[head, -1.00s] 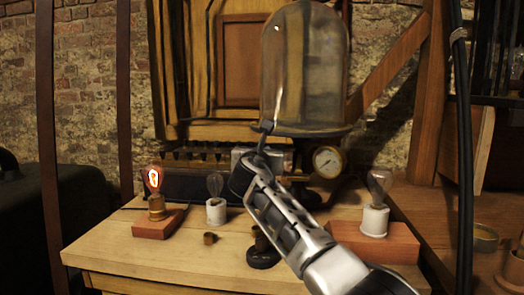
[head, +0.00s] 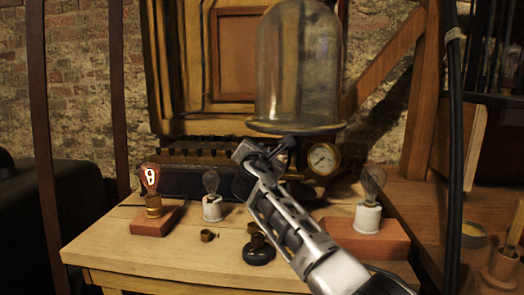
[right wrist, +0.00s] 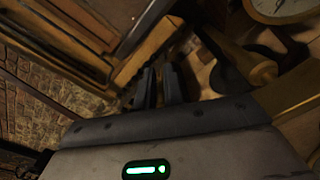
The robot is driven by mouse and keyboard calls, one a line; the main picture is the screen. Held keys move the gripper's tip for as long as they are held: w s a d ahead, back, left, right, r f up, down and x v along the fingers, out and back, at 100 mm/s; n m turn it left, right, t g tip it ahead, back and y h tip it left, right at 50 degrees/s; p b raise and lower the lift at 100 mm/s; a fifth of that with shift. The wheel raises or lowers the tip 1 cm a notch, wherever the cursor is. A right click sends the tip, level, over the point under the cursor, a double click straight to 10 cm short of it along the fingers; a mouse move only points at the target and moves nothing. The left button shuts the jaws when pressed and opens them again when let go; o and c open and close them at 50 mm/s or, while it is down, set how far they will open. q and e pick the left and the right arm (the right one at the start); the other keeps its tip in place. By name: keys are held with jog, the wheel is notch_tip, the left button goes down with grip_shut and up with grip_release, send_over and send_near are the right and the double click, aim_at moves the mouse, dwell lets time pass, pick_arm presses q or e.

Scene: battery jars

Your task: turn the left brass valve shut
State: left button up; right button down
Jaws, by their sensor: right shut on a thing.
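My right gripper (head: 283,147) reaches up to just below the glass bell jar (head: 299,65), left of the round gauge (head: 322,158). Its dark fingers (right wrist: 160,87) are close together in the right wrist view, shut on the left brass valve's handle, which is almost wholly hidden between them. Brass fittings (right wrist: 258,73) show to the right of the fingers in that view, with part of the gauge (right wrist: 285,8) at the top. My left gripper is not in view.
Another bulb (head: 373,182) on a red block stands at right. Small round brass and black parts lie in front.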

dwell(0.4)
jog(key=c, duration=1.5)
grip_release()
jog(key=shift+s, duration=0.2)
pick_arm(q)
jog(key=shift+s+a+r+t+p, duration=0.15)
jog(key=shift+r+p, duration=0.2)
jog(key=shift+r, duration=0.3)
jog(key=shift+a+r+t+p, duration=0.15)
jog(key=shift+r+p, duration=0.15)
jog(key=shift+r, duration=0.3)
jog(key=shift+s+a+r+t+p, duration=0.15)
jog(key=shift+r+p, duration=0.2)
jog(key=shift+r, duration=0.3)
pick_arm(e)
jog(key=s+a, duration=0.2)
jog(key=s, duration=1.3)
jog(key=shift+s, duration=0.25)
